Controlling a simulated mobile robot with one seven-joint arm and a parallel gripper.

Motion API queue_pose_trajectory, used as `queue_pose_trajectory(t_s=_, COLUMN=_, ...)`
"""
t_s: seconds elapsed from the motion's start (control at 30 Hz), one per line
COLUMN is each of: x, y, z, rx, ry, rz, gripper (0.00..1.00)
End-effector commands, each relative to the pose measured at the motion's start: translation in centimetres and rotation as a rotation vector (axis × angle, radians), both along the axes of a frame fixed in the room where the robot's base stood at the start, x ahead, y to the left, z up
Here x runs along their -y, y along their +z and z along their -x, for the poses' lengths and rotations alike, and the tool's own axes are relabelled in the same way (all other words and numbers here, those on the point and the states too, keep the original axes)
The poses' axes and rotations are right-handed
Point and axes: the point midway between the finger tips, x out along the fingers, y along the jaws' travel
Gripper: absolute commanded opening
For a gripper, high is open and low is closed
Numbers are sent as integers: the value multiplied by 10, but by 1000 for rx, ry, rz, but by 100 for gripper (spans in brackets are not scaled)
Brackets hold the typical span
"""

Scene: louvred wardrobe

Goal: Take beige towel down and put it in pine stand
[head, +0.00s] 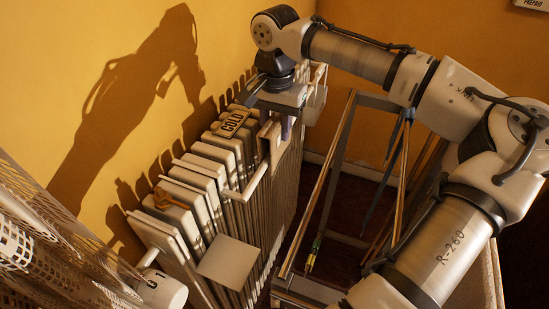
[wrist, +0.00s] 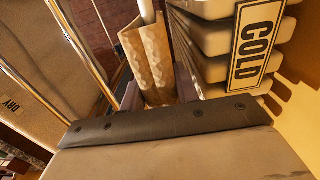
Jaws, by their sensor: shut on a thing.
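The beige towel (wrist: 148,62) is a crinkled tan cloth draped over a pale rail at the radiator's side. In the head view only a small part of the towel (head: 269,138) shows beside my gripper (head: 287,128). My gripper is over the rail's far end, pointing down, and is shut on the towel. In the wrist view the fingertips (wrist: 152,100) are mostly hidden behind my gripper's dark edge.
An orange item (head: 170,199) lies on top. A square pale plate (head: 228,261) is at its near end. A perforated white panel (head: 45,235) is at left.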

Motion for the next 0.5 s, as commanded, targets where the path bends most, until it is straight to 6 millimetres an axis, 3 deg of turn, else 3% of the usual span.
queue_pose_trajectory(t_s=0.5, x=0, y=37, z=0, rx=1, ry=0, rz=-2, gripper=4)
